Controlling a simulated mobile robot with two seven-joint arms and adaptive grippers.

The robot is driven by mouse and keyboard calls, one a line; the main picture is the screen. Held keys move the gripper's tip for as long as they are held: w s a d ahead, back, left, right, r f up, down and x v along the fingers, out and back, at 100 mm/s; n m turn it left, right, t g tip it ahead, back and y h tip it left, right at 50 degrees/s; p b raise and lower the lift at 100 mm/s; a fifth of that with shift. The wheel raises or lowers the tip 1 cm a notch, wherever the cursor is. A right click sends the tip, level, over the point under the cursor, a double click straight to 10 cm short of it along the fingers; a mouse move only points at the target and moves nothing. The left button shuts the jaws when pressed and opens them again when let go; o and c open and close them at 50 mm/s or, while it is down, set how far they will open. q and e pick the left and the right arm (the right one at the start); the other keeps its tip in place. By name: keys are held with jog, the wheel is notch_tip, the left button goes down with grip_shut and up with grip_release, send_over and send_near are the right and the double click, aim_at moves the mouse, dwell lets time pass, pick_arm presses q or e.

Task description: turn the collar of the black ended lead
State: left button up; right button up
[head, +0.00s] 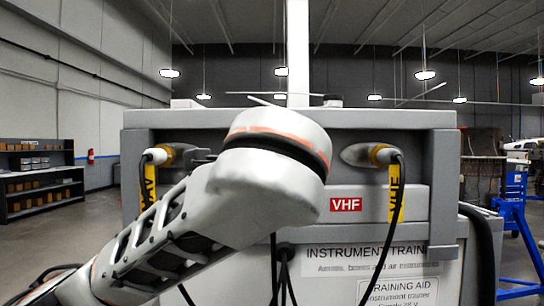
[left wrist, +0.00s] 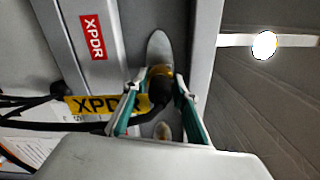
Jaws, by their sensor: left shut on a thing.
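In the left wrist view, the black ended lead (left wrist: 159,92) is plugged into a grey oval socket (left wrist: 158,46) beside a red XPDR label. Its yellow-brown collar (left wrist: 160,71) sits between the socket and the black end. A yellow XPDR tag (left wrist: 95,104) hangs from this lead. My left gripper (left wrist: 157,84) has one finger on each side of the collar and black end and is shut on the collar. In the head view my own left arm covers this gripper and the lead. My right gripper is not in view.
In the head view, a white ended lead (head: 157,156) with a yellow tag is plugged in at the left. A lead with a yellow VHF tag (head: 396,200) is plugged in at the right, above the VHF label (head: 346,205). A blue stand (head: 514,205) is at the far right.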

pick_arm(q)
jog(key=o, duration=1.1)
jog(key=shift+a, duration=0.1)
